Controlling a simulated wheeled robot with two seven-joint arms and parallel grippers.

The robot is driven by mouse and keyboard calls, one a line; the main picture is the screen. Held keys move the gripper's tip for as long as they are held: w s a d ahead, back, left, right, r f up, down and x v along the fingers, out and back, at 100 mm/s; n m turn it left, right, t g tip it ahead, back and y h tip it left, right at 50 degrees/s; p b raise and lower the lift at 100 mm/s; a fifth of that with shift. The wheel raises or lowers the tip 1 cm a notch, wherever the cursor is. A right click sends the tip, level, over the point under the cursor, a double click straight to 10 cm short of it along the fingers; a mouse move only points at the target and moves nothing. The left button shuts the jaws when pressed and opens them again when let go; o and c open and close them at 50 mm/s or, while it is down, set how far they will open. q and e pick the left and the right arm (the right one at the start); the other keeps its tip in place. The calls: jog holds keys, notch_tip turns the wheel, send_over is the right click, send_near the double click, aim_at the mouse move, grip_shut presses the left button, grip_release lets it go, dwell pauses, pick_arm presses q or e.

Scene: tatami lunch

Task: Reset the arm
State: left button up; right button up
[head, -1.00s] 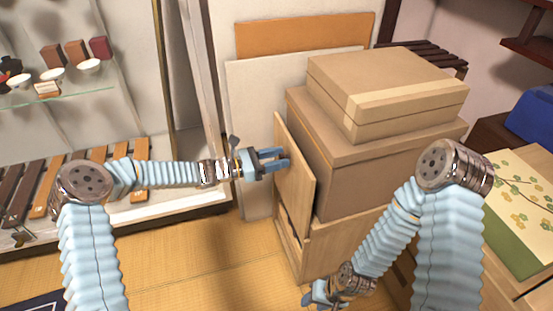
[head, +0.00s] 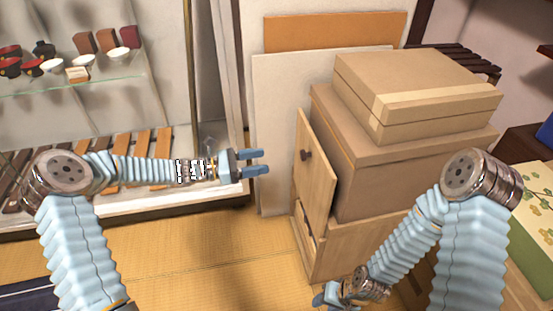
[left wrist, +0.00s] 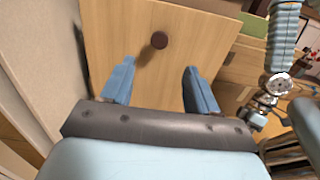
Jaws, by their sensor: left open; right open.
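My left gripper (head: 262,162) is open and empty in the head view, its two blue fingers pointing right. It is apart from the open wooden cabinet door (head: 317,185), with a gap between them. In the left wrist view the open fingers (left wrist: 152,88) frame the door's face (left wrist: 195,35) and its dark round knob (left wrist: 159,40), without gripping it. My right gripper (head: 335,296) is low at the bottom edge of the head view, in front of the wooden cabinet (head: 350,245). It is partly cut off there.
Cardboard boxes (head: 365,165) are stacked on the cabinet. A glass display case (head: 60,100) with small bowls stands at the left. Pale and orange boards (head: 275,120) lean behind. The tatami floor (head: 220,260) between my arms is clear.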

pick_arm(q)
jog(key=shift+v, duration=0.9)
jog(key=s+d+f+m+g+y, duration=0.3)
jog(key=s+f+m+y, duration=0.1)
jog(key=s+f, duration=0.4)
jog(key=s+d+f+m+g+y, duration=0.3)
jog(key=s+f, duration=0.3)
jog(key=f, duration=0.5)
jog(key=s+a+f+m+y, duration=0.1)
jog(key=s+f+m+y, duration=0.2)
jog(key=s+m, duration=0.3)
jog(key=s+a+f+m+t+y, duration=0.1)
jog(key=s+a+f+m+y, duration=0.1)
jog(key=s+m, duration=0.5)
jog(key=shift+a+f+y, duration=0.3)
jog(key=shift+f+y, duration=0.2)
jog(key=shift+f, duration=0.85)
